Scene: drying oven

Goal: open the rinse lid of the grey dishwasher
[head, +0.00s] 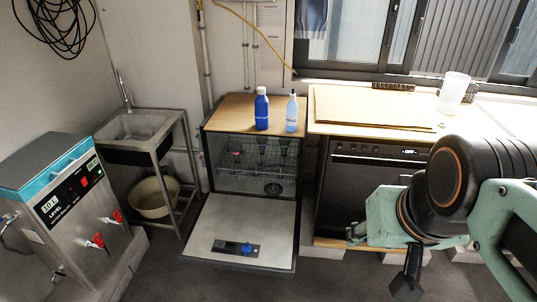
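The grey dishwasher (204,160) stands in the middle under a wooden top, with its door (247,215) folded down flat and its rack (257,160) inside. A dispenser panel (222,245) is set in the inner face of the door near its front edge. A blue round cap (247,248), seemingly the rinse lid, sits on the panel and looks closed. My gripper (406,286) seems to be the dark part hanging at the lower right, well to the right of the door and apart from it. Its fingers are too dark to tell apart.
Two blue bottles (262,108) (292,112) stand on the wooden top. A second, closed black dishwasher (365,180) is under the right counter (330,125). A sink stand (150,125) and a steel machine (75,210) are at left. Floor shows in front of the door.

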